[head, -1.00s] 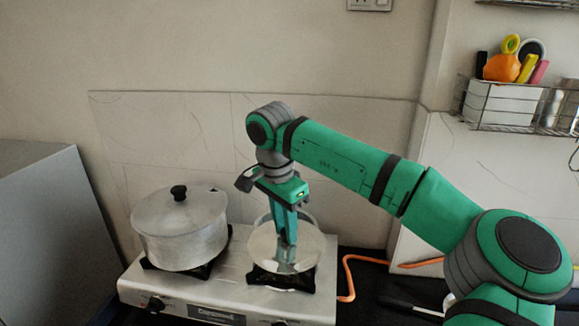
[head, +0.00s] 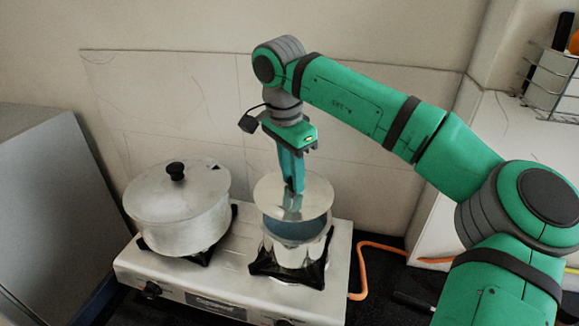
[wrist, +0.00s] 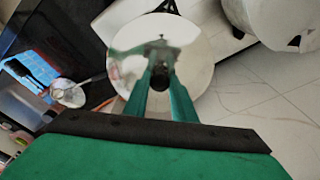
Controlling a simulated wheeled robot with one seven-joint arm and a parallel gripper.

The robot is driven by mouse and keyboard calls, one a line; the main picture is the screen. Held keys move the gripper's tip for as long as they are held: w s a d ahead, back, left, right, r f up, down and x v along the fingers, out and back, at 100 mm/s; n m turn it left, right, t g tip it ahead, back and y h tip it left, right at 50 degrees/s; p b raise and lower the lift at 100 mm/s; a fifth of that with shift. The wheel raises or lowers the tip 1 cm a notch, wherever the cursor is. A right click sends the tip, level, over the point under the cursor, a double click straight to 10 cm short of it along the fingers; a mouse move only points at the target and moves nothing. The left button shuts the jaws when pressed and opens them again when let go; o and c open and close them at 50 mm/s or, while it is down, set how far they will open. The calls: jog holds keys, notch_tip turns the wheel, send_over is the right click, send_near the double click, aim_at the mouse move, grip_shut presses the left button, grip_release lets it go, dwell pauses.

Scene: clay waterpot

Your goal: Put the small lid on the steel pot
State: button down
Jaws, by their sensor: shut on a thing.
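The small lid (head: 312,197) is a shiny round disc. My gripper (head: 293,187) points down and is shut on its knob; the dark knob (wrist: 158,77) shows between the fingers in the wrist view. The steel pot (head: 287,252) stands on the right burner. The lid is held above it, apart from the rim, and part of the pot's bluish inside shows below the lid. In the wrist view the lid (wrist: 195,60) hides the steel pot.
A larger pot (head: 182,222) with its own lid and black knob stands on the left burner of the stove (head: 235,288). A tiled wall (head: 180,100) is behind. A grey cabinet (head: 55,210) is at left. An orange hose (head: 375,246) runs at right.

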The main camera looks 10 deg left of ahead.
aim_at(292, 189)
jog(key=f, duration=0.3)
jog(key=shift+w+d, duration=0.1)
jog(key=shift+d, duration=0.15)
jog(key=shift+a+f, duration=0.15)
jog(key=shift+f, duration=1.45)
jog(key=shift+f, duration=1)
jog(key=c, duration=1.4)
grip_release()
jog(key=r, duration=0.7)
jog(key=s+r, duration=0.1)
jog(key=r, duration=0.3)
jog(key=shift+s+a, duration=0.1)
jog(key=shift+a, duration=0.3)
